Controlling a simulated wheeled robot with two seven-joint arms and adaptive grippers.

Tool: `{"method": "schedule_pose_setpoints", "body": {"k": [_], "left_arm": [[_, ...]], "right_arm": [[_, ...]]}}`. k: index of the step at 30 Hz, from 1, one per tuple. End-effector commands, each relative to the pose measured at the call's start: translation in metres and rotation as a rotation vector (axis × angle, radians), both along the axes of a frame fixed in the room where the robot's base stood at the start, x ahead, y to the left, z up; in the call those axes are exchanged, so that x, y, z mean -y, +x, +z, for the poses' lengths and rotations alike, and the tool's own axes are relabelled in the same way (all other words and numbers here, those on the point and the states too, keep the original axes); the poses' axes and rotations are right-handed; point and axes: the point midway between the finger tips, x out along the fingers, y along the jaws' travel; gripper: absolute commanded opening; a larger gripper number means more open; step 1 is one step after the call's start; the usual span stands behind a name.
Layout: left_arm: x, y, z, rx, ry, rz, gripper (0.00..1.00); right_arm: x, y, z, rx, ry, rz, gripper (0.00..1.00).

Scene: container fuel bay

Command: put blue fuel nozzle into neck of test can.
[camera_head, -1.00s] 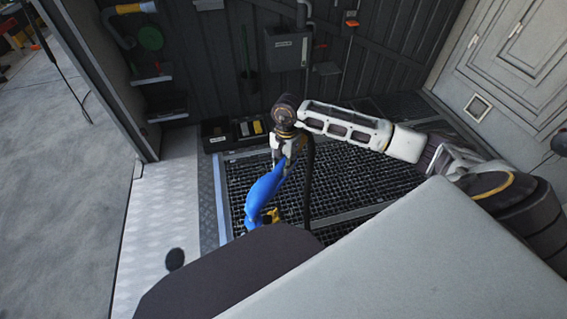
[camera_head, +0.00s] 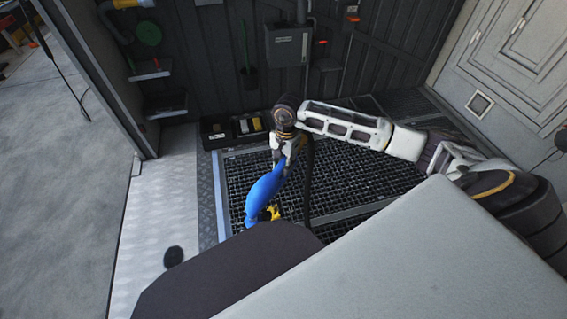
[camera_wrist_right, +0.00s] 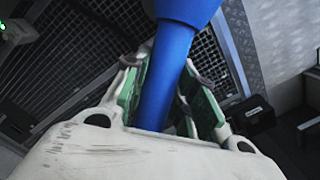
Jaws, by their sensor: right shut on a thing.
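The blue fuel nozzle (camera_head: 265,190) hangs above the floor grating in the head view, slanting down to the left. My right gripper (camera_head: 287,155) is shut on its upper part. In the right wrist view the blue nozzle (camera_wrist_right: 168,75) passes between the green-padded fingers of the right gripper (camera_wrist_right: 168,100). A small yellow part (camera_head: 273,212) shows beside the nozzle's lower end; I cannot tell what it belongs to. A dark hose (camera_head: 309,185) hangs beside the nozzle. I cannot make out the test can or its neck. My left gripper is out of view.
Metal grating (camera_head: 355,185) covers the bay floor, with a bright tread-plate strip (camera_head: 160,200) to its left. A black tray (camera_head: 232,132) with yellow items stands by the back wall. Pale panelled doors (camera_head: 515,75) stand at right.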

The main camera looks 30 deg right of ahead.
Motion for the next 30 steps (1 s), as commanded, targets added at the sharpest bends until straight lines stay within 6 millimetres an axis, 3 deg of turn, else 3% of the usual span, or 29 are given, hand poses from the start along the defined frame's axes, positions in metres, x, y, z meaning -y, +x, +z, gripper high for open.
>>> {"method": "schedule_pose_setpoints", "body": {"k": [25,26,30], "left_arm": [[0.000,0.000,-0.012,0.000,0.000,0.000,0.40],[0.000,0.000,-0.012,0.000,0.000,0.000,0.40],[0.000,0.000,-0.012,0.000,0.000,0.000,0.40]], "right_arm": [[0.000,0.001,-0.014,0.003,0.001,0.000,0.00],[0.000,0.001,-0.014,0.003,0.001,0.000,0.28],[0.000,0.000,-0.015,0.002,0.001,0.000,0.46]]}}
